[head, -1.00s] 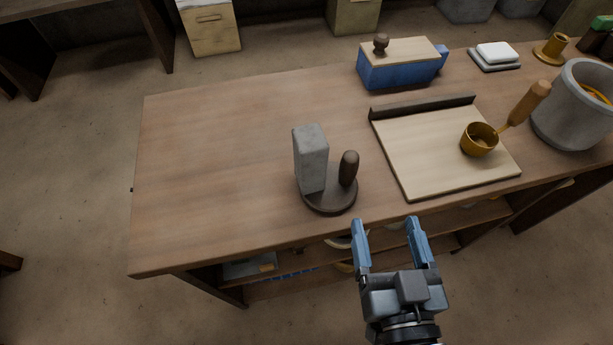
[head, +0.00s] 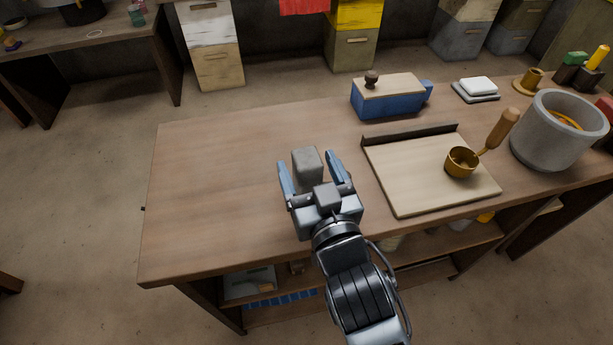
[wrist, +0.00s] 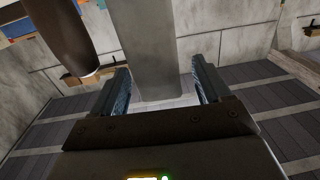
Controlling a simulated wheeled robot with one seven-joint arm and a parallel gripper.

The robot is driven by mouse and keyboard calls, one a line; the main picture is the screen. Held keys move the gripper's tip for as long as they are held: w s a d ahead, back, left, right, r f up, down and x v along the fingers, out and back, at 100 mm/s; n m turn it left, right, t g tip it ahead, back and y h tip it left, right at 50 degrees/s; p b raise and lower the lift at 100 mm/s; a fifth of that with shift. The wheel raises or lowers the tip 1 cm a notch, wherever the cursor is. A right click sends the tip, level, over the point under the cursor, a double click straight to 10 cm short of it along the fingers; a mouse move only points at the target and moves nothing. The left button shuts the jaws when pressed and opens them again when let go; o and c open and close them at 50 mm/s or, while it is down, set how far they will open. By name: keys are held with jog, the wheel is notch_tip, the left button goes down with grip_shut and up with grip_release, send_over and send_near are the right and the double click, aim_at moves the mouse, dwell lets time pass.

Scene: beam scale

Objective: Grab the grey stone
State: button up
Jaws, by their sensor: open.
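The grey stone (head: 307,165) is an upright block on the wooden table, its top showing just beyond my gripper in the head view. In the wrist view the grey stone (wrist: 148,45) stands between and beyond the two fingers. My gripper (head: 308,170) is open, with one blue finger on each side of the stone in the head view. It also shows open in the wrist view (wrist: 162,88). I cannot tell whether a finger touches the stone.
A dark rounded peg (wrist: 68,40) stands close left of the stone in the wrist view. To the right on the table are a pale board (head: 415,180) with a brass scoop (head: 461,161), a blue box (head: 388,100) and a grey pot (head: 552,135). The table's left part is clear.

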aim_at(304, 153)
jog(key=shift+x, duration=1.75)
jog(key=shift+r, duration=0.1)
jog(key=shift+c, duration=0.3)
grip_shut()
jog(key=shift+r, duration=0.15)
